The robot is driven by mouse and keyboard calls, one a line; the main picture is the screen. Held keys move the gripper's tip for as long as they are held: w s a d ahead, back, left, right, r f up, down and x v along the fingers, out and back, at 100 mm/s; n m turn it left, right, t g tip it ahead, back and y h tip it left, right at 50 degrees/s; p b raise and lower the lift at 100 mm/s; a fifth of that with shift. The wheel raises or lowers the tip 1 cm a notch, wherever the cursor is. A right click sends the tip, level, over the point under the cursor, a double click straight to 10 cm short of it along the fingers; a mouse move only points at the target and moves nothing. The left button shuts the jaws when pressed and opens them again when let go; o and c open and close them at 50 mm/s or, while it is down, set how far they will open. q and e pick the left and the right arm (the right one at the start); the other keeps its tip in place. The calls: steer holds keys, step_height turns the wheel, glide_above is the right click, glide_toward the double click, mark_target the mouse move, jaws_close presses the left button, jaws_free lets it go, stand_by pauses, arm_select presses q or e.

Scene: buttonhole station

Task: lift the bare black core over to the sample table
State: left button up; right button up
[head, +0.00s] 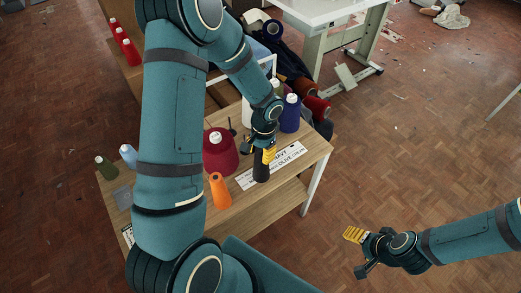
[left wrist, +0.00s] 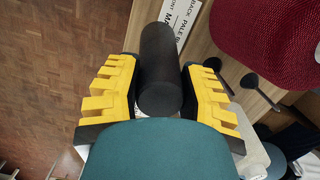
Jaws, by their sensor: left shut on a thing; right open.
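The bare black core (head: 261,172) is at the front right of the wooden table, by the white label strip (head: 245,181). My left gripper (head: 268,154) is over its top and shut on it. In the left wrist view the black core (left wrist: 160,60) lies between the two yellow fingers (left wrist: 160,92). I cannot tell whether its lower end touches the table. My right gripper (head: 355,236) is open and empty, out over the floor to the right. I cannot tell which table is the sample table.
A large dark red cone (head: 220,155) and an orange core (head: 220,190) stand left of the black core. A blue cone (head: 290,115) stands behind it. The wooden table (head: 312,152) has a bare right edge. A white-topped table (head: 310,10) stands at the back.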

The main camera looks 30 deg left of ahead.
arm_select(q)
steer(key=shift+f, duration=0.3)
steer(key=shift+f+b, duration=0.3)
steer(key=shift+b, duration=0.05)
steer(key=o, duration=1)
steer(key=shift+r, duration=0.15)
steer(key=r, duration=0.4)
steer(key=w+r, duration=0.1)
steer(key=r, duration=0.6)
steer(key=shift+w+d+r, duration=0.15)
steer(key=shift+w+r, duration=0.05)
steer(key=shift+r, duration=0.15)
